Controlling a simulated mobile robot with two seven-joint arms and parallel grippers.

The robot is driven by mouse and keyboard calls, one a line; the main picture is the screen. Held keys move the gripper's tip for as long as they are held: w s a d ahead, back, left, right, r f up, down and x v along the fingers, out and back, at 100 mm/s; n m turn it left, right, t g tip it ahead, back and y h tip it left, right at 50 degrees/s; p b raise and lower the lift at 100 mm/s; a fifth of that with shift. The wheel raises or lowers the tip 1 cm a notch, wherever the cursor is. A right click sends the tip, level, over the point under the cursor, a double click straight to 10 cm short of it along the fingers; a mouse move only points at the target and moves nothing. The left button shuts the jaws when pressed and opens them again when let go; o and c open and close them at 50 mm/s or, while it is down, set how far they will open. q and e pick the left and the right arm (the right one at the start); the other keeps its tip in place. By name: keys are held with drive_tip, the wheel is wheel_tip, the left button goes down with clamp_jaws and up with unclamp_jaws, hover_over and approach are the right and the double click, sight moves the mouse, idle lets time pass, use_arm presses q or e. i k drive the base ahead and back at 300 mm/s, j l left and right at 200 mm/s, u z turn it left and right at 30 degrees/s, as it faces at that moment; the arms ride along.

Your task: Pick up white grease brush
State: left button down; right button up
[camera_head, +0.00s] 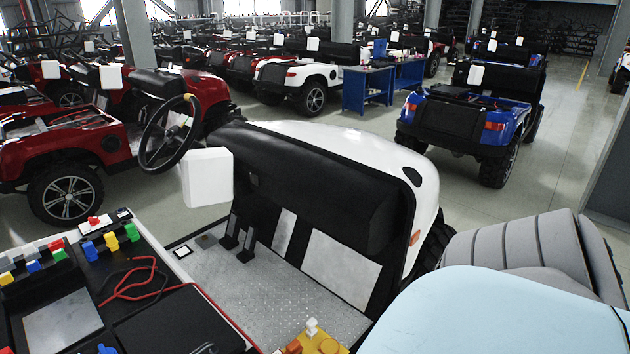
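I cannot make out a white grease brush for certain. A small white knobbed item (312,328) stands at the bottom edge, among orange and yellow parts (328,346). It is cut off by the picture's edge, and I cannot tell whether it is the brush. Neither of my grippers is in view.
A black tray (150,258) with coloured blocks and red cable fills the lower left. Behind it are a steering wheel (168,133), a white box (207,177) and a white vehicle body (345,150) with a metal floor (262,292). Grey padding (520,245) and a pale blue surface (490,315) fill the lower right.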

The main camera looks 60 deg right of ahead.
sight(311, 333)
drive_tip(key=k+l, duration=0.1)
drive_tip(key=l, duration=0.85)
drive_tip(key=k+l, duration=0.15)
drive_tip(key=l, duration=0.8)
drive_tip(key=k+u, duration=0.05)
